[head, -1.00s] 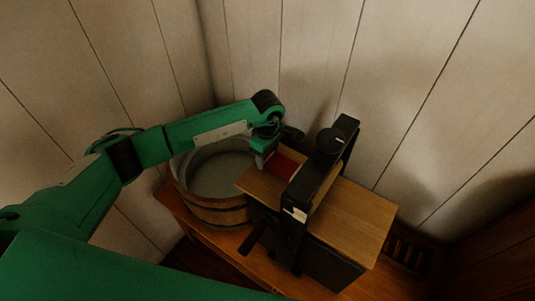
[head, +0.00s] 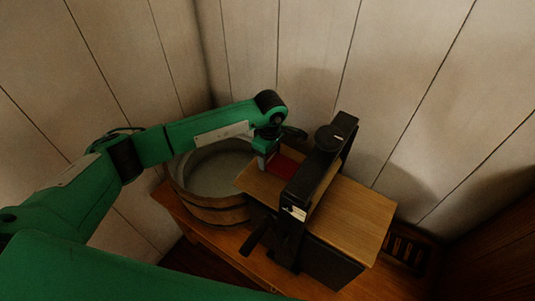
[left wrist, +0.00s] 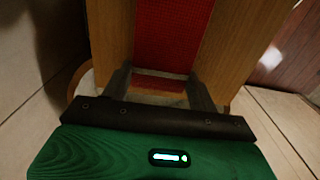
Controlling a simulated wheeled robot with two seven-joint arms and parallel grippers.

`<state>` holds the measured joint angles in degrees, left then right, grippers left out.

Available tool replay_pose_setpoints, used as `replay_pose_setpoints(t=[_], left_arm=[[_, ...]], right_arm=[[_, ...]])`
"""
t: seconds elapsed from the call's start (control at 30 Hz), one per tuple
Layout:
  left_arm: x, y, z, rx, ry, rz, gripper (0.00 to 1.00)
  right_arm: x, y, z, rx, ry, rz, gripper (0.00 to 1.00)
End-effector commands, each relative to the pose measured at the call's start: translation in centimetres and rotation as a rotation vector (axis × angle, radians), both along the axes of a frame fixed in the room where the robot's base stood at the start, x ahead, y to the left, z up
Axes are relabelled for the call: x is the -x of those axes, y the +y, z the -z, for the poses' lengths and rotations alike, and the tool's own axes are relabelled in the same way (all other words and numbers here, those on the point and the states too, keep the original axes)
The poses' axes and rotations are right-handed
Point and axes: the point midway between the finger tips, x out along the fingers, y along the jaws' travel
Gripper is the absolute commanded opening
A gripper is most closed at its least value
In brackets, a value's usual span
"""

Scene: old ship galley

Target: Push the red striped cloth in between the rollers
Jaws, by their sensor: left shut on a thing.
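The red striped cloth (head: 284,167) lies flat on the wooden board on the left side of the black-framed roller press (head: 314,176). In the left wrist view the cloth (left wrist: 172,32) runs away from my gripper between two wooden strips; its stripes are hard to make out. My left gripper (head: 263,161) is at the cloth's near end, left of the press frame. In the left wrist view its two fingers (left wrist: 160,92) are shut on the cloth's end. The rollers are largely hidden by the frame, and I cannot tell whether the cloth touches them. My right gripper is not in view.
A wooden tub (head: 208,209) stands just left of the press, under my left forearm. A wooden board (head: 352,218) extends to the right of the frame. A dark crank handle (head: 257,237) is at the front. Plank walls close in behind.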

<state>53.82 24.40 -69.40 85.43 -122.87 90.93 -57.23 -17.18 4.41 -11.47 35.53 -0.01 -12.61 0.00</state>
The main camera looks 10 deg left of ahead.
Motion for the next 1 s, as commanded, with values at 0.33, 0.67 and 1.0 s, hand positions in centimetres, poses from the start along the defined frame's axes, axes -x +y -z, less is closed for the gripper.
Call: replay_pose_setpoints(t=[0.33, 0.67, 1.0], left_arm=[[0.6, -1.5, -0.1, 0.012, 0.002, 0.01, 0.33], [0.7, -1.8, -0.1, 0.009, 0.001, 0.006, 0.33], [0.6, -1.6, -0.1, 0.006, 0.001, 0.004, 0.85]], right_arm=[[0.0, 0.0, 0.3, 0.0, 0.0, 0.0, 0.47], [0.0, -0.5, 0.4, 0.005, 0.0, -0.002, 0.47], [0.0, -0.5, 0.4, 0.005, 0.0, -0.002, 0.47]])
